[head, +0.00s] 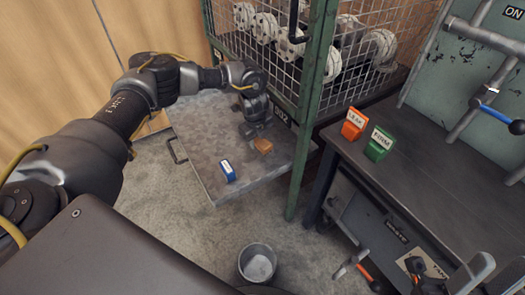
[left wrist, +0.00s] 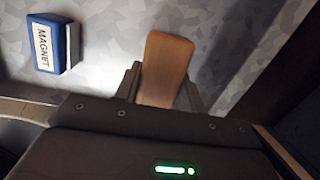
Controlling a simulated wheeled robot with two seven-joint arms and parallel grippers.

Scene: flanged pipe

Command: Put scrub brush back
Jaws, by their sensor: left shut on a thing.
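The scrub brush (head: 263,145) shows as a brown wooden block at the tip of my left gripper (head: 257,132), over the grey metal shelf. In the left wrist view its flat, rounded wooden back (left wrist: 166,68) lies between the two fingers (left wrist: 160,95). My left gripper is shut on it. Bristles are not visible, and I cannot tell if the brush touches the shelf. Two pale grey finger-like parts (head: 480,272) at the bottom right edge look like my right gripper, mostly cut off by the frame.
A blue block marked MAGNET (left wrist: 56,45) sits on the grey shelf (head: 205,135). A green-framed wire cage (head: 305,110) holds flanged pipes behind. Orange LEAK (head: 354,124) and green FIRM (head: 379,144) blocks stand on the dark bench (head: 440,165). A bucket (head: 257,263) stands on the floor.

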